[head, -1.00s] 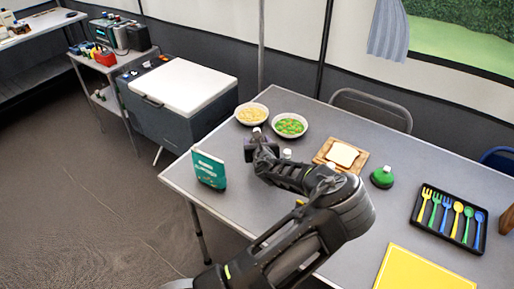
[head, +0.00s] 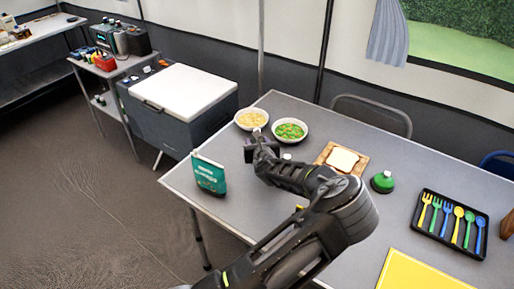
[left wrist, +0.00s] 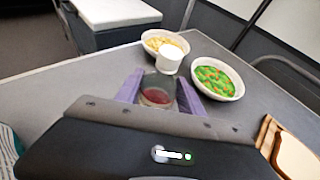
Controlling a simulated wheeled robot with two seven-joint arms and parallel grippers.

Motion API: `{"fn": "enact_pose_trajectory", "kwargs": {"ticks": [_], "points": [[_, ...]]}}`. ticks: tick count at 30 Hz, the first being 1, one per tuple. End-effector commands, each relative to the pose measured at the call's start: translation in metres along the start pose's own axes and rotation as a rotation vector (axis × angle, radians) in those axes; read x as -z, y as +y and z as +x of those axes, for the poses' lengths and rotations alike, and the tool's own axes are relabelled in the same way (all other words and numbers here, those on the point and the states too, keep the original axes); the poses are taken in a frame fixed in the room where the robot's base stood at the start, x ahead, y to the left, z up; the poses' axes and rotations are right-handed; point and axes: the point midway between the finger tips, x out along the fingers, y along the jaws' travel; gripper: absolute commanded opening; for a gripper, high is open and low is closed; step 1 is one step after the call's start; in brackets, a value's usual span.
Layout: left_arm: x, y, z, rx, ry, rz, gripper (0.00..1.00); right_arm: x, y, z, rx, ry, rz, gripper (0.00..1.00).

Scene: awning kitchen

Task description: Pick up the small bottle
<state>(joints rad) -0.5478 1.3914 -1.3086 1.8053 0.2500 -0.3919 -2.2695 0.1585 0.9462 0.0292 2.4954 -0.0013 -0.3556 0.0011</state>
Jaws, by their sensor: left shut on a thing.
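The small bottle has a white cap and a clear body with dark red contents. In the left wrist view the small bottle (left wrist: 157,96) stands between the purple fingers of my left gripper (left wrist: 160,86), which are shut on its body. In the head view my left gripper (head: 262,147) is over the table's far left part, just in front of the two bowls. Only the bottle's white cap (head: 257,129) shows there; the gripper hides the rest. I cannot tell whether its base touches the table. My right gripper is not in view.
A pasta bowl (head: 251,128) and a bowl of green food (head: 290,139) stand just behind. A teal packet (head: 208,177) is at the left edge.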

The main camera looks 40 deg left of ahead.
Motion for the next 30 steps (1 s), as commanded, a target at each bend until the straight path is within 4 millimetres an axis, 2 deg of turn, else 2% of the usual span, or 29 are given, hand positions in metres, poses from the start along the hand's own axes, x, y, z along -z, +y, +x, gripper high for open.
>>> {"fn": "enact_pose_trajectory", "kwargs": {"ticks": [6, 12, 16, 30], "points": [[-0.041, -0.001, -0.017, 0.003, -0.003, -0.005, 0.13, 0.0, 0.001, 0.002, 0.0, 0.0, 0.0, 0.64], [-0.068, 0.0, -0.028, 0.001, -0.001, -0.004, 0.13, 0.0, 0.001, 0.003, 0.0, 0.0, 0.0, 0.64], [-0.073, 0.001, -0.03, 0.0, 0.0, -0.002, 0.13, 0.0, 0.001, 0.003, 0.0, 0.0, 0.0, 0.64], [-0.073, 0.001, -0.03, 0.0, 0.0, -0.001, 0.13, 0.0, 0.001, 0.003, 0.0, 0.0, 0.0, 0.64]]}}
